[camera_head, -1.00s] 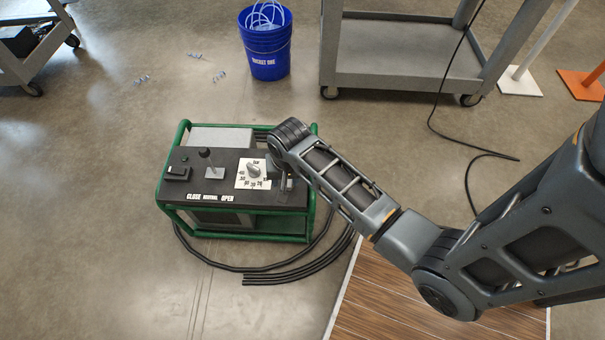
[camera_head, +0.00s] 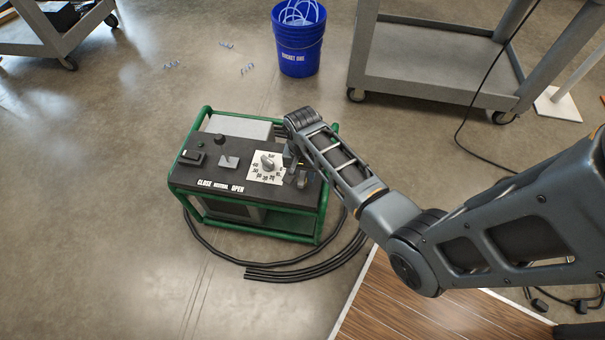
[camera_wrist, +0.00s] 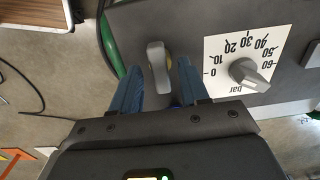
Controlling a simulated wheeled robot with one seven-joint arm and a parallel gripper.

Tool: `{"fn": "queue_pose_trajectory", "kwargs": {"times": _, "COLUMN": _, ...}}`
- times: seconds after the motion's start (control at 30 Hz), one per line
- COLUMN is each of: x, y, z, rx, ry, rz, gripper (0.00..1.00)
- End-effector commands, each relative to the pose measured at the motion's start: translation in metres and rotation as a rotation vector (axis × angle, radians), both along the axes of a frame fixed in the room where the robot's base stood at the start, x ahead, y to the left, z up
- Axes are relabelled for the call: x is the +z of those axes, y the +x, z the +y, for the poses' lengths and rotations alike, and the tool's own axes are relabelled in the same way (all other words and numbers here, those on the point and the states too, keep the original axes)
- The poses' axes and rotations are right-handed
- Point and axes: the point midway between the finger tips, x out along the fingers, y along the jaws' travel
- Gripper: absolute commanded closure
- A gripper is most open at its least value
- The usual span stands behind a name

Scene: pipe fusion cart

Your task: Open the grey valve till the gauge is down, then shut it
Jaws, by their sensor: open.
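The grey valve (camera_wrist: 158,66) is a rounded lever on the dark panel of the green-framed unit. In the wrist view it lies between the two blue-grey fingers of my gripper (camera_wrist: 159,76), which are open, with a gap visible beside it. I cannot tell whether either finger touches it. In the head view a small grey part, probably this valve (camera_head: 302,180), shows beside my gripper (camera_head: 291,156). The white dial plate (camera_wrist: 220,47), marked bar from 0 to 60, sits right of the valve. Its grey pointer-like knob (camera_wrist: 246,72) points to the lower right, near the 60 end.
The unit's panel (camera_head: 225,180) also carries a black joystick (camera_head: 219,141) and CLOSE, NEUTRAL, OPEN lettering. Black hoses (camera_head: 300,272) lie on the floor in front. A blue bucket (camera_head: 299,45) and a grey trolley (camera_head: 425,70) stand behind. Floor left of the unit is clear.

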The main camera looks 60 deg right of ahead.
Motion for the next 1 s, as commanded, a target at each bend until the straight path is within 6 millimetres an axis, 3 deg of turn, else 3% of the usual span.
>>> {"fn": "queue_pose_trajectory", "kwargs": {"times": 0.27, "x": -0.0024, "y": -0.0003, "z": 0.0001, "rx": 0.000, "ry": 0.000, "rz": 0.000, "gripper": 0.55}}
{"fn": "queue_pose_trajectory", "kwargs": {"times": 0.73, "x": -0.0023, "y": -0.0004, "z": 0.0002, "rx": 0.001, "ry": 0.000, "rz": 0.001, "gripper": 0.98}}
{"fn": "queue_pose_trajectory", "kwargs": {"times": 1.0, "x": -0.0021, "y": -0.0005, "z": 0.0002, "rx": 0.005, "ry": 0.001, "rz": 0.001, "gripper": 1.00}}
